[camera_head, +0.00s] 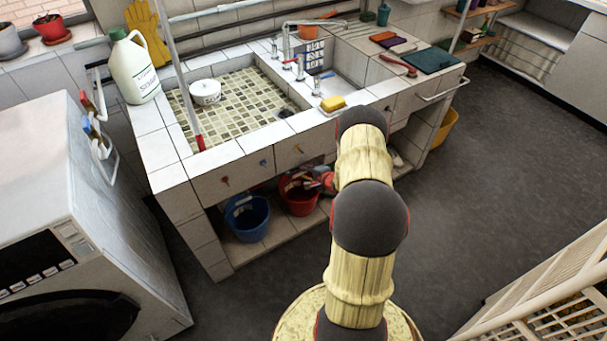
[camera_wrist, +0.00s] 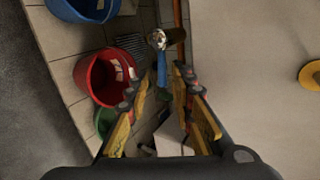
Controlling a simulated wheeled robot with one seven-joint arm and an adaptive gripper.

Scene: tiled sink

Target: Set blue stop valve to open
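In the wrist view a blue lever (camera_wrist: 162,69) runs from a round silver fitting (camera_wrist: 157,39) beside a copper-coloured pipe (camera_wrist: 178,14); it looks like the blue stop valve. My gripper (camera_wrist: 156,80) is open, with its fingers on either side of the lever's near end. I cannot tell whether either finger touches it. In the head view my gripper (camera_head: 322,182) is under the sink counter, above the red bucket, and the lever is not clearly visible there.
A red bucket (camera_wrist: 91,80) stands close to the left finger, with a green container (camera_wrist: 103,122) below it and a blue bucket (camera_wrist: 68,7) beyond. The sink counter (camera_head: 225,153) is above my gripper. A pale wall (camera_wrist: 245,60) is at right in the wrist view.

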